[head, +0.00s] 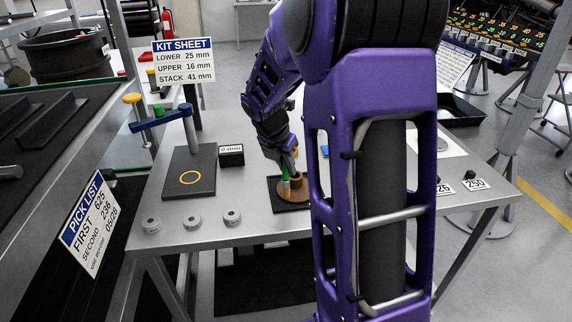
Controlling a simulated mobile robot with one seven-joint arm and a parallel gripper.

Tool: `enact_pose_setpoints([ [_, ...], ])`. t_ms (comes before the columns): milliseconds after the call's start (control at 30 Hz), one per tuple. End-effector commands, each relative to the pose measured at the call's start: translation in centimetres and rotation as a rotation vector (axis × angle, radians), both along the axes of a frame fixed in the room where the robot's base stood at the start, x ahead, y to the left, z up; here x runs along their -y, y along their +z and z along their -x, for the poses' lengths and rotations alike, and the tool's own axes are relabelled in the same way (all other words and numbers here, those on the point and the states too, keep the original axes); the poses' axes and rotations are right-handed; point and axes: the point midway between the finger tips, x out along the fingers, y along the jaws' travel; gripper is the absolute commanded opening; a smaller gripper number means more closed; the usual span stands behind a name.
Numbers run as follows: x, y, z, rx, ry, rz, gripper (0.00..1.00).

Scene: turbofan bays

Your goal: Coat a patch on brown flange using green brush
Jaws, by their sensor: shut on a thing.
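My purple arm reaches down to the table, and my gripper (287,150) points downward over the brown flange. The jaws are shut on the green brush (285,178), a slim upright green handle. The brush's lower end is at or just in front of the brown flange (294,194); I cannot tell whether it touches. The brown flange is a round, stepped piece lying on a dark square mat (282,208). My arm hides the area to the right of the flange. No coated patch can be made out at this size.
On the grey table (200,237) are several small metal rings (232,216) at the front and a dark plate (190,172) with a post. A "0 mm" display box (231,155) stands behind. A KIT SHEET sign (183,60) and a PICK LIST sign (90,222) stand left.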

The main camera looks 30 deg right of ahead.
Motion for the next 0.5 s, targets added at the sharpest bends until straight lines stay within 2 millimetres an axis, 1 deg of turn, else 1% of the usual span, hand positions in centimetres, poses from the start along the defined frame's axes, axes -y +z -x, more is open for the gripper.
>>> enact_pose_setpoints([
  [300,2.4,0.5,0.8,-0.004,-0.003,0.0,0.0],
  [500,3.2,0.3,1.0,-0.002,-0.002,0.0,0.0],
])
